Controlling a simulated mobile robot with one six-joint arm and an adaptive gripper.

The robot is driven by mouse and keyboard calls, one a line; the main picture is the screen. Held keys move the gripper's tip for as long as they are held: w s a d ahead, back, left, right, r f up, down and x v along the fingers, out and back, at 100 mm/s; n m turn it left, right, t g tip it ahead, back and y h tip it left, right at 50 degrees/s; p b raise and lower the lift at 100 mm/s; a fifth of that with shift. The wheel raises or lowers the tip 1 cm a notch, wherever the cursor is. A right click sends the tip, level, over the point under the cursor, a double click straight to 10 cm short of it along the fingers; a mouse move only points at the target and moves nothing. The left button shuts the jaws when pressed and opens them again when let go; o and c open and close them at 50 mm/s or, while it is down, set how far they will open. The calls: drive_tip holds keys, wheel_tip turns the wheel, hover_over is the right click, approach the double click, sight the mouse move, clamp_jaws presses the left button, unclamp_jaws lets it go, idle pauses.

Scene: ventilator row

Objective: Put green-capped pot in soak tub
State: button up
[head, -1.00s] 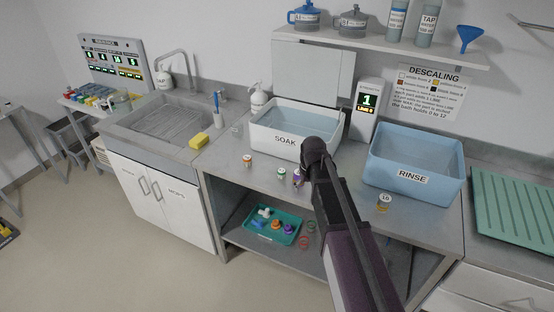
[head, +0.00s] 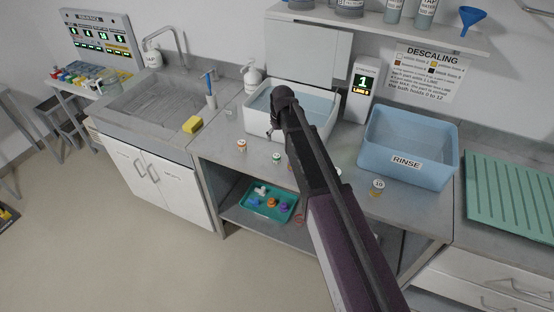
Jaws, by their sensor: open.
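The green-capped pot (head: 277,158) stands upright on the steel counter, in front of the white soak tub. The soak tub (head: 327,124) holds water; my arm crosses in front of it and hides its label and part of its front wall. My gripper (head: 269,132) shows only in part, at the tub's front left, above the counter and the green-capped pot. It is open, and nothing shows in it.
An orange-capped pot (head: 241,145) stands left of the green one. A pot marked 10 (head: 377,187) stands near the blue rinse tub (head: 408,148). A yellow sponge (head: 192,124) lies by the sink. A teal tray (head: 266,203) sits on the lower shelf.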

sight(277, 156)
drive_tip(key=shift+w+a+f+b, duration=0.15)
drive_tip(key=shift+w+f+b, duration=0.05)
drive_tip(key=shift+f+b, duration=1.2)
drive_tip(key=shift+w+a+f+b, duration=0.1)
drive_tip(key=shift+w+f+b, duration=0.05)
drive_tip(key=shift+f+b, duration=1.25)
drive_tip(key=shift+w+a+f+b, duration=0.15)
drive_tip(key=shift+w+f+b, duration=0.05)
drive_tip(key=shift+f+b, duration=1.2)
drive_tip(key=shift+f, duration=0.2)
drive_tip(key=shift+w+a+f+b, duration=0.1)
drive_tip(key=shift+w+f+b, duration=0.15)
drive_tip(key=shift+f+b, duration=1)
drive_tip(key=shift+w+a+f+b, duration=0.1)
drive_tip(key=shift+w+f+b, duration=0.1)
drive_tip(key=shift+f+b, duration=1.05)
drive_tip(key=shift+r, duration=0.1)
clamp_jaws()
